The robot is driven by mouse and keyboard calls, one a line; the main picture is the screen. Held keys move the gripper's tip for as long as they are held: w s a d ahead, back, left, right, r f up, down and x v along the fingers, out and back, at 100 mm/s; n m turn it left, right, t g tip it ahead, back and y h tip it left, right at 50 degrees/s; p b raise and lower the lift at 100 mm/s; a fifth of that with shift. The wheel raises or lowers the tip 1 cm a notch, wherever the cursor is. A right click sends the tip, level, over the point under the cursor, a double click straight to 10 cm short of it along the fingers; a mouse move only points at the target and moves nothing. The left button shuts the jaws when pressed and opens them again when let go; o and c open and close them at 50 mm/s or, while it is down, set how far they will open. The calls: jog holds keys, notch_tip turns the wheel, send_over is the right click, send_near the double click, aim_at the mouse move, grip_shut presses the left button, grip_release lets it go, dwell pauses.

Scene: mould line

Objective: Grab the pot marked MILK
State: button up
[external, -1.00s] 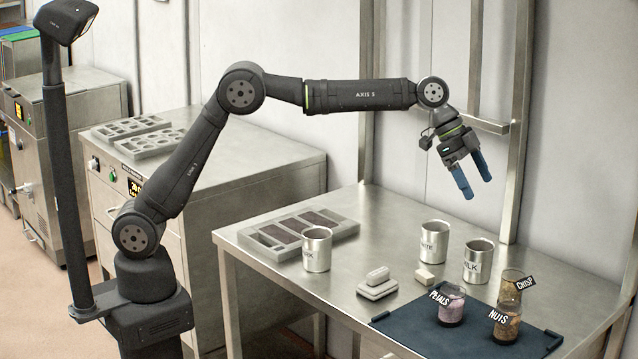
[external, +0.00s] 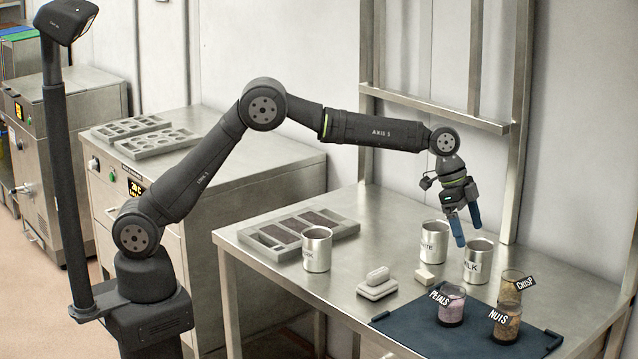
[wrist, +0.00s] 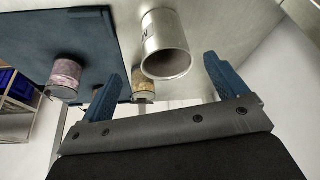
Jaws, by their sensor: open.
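The MILK pot (external: 478,264) is a silver metal cup standing upright on the steel table, with only "LK" of its label readable. My gripper (external: 468,238) is open and empty, pointing down, with its blue fingertips at about the height of the pot's rim in the external view, just left of and behind it. In the wrist view a metal pot (wrist: 166,42), apparently this one, shows its open mouth between the two spread fingers (wrist: 161,72), touching neither. A pot ending in "ITE" (external: 433,248) stands just left, and another ending in "RK" (external: 317,249) further left.
A mould tray (external: 345,230) lies at the table's back left. A wall rail (external: 430,107) runs behind.

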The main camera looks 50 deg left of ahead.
aim_at(479, 257)
jog(key=x, duration=0.8)
jog(key=shift+w+d+f, duration=0.15)
jog(key=shift+w+f, duration=0.15)
jog(key=shift+f, duration=0.05)
jog(key=c, duration=1.2)
jog(key=shift+o, duration=0.2)
jog(key=shift+r, duration=0.2)
